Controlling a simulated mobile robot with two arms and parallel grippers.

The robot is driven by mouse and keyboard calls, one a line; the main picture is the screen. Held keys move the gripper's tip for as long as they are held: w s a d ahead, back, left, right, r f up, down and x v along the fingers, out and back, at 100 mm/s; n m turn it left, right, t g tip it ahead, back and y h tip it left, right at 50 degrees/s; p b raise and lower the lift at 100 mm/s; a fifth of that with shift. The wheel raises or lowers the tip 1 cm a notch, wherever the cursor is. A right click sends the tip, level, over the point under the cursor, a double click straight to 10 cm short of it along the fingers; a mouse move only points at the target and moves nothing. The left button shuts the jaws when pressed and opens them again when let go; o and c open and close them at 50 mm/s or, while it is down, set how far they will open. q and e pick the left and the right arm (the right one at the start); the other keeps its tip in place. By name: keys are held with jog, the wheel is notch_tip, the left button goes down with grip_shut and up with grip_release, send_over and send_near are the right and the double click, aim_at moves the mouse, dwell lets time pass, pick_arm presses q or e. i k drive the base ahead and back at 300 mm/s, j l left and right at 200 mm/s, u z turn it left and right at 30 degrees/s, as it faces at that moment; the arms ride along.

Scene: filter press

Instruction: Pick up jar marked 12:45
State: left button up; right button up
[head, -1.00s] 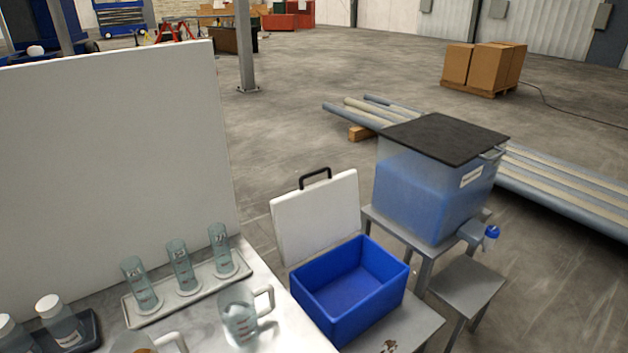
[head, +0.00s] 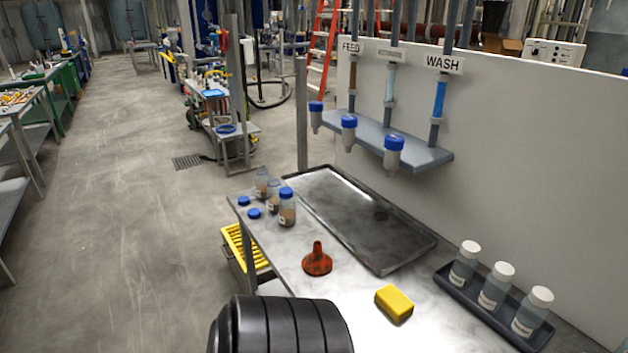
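Several jars stand on the metal bench. Three white-capped bottles (head: 495,287) stand in a dark tray at the right. Labels on the jars and bottles are too small to read, so I cannot tell which is marked 12:45. Neither gripper is in view.
A shallow dark metal tray (head: 345,205), an orange funnel (head: 317,260) and a yellow sponge-like block (head: 394,303) are on the bench. Blue-capped tubes (head: 349,130) hang from a shelf on the white panel (head: 510,150). The floor to the left is open.

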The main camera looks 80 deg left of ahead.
aim_at(285, 207)
jog(key=k+l+u, duration=0.1)
jog(key=u, duration=2.55)
